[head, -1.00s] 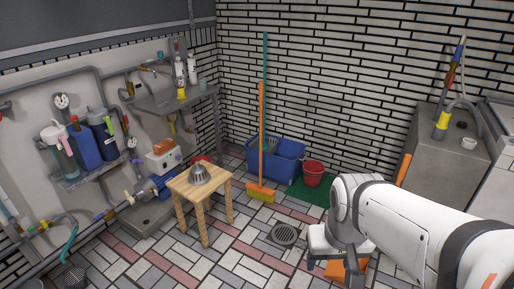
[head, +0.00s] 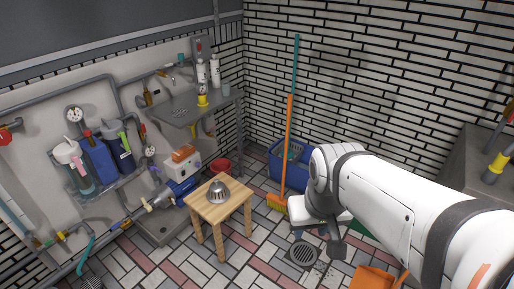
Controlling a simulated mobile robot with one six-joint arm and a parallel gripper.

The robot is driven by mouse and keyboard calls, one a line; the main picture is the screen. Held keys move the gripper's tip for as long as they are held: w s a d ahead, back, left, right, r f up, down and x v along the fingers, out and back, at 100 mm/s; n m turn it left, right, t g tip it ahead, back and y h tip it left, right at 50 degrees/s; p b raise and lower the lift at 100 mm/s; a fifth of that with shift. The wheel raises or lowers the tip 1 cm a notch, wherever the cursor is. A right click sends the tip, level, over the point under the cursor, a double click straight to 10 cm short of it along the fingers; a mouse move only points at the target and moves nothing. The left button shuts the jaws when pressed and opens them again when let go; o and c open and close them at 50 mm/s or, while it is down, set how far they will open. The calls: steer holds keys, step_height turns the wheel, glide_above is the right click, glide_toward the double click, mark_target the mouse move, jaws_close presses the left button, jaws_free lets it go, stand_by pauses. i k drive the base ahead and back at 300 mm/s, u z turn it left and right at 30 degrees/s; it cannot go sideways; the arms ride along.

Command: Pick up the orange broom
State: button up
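The orange broom stands upright near the back corner, its thin orange handle (head: 288,140) leaning slightly. Its head (head: 277,203), orange with yellowish bristles, is on the tiled floor. A teal pole (head: 295,62) shows above the handle in line with it; I cannot tell whether it is the same tool. My gripper (head: 318,240) hangs low at the end of my white arm, to the right of and nearer than the broom head, apart from the handle. Its fingers are small and dark and partly hidden by the wrist, so I cannot tell how wide they are.
A wooden stool (head: 221,205) with a metal cone on top stands left of the broom. A blue tub (head: 276,168) is behind the broom. A floor drain (head: 303,254) and an orange object (head: 372,279) are near my gripper.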

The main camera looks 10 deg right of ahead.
mark_target(278, 203)
steer(key=i, duration=1.2)
steer(key=z, duration=0.8)
steer(key=i, duration=0.6)
steer(key=z, duration=0.45)
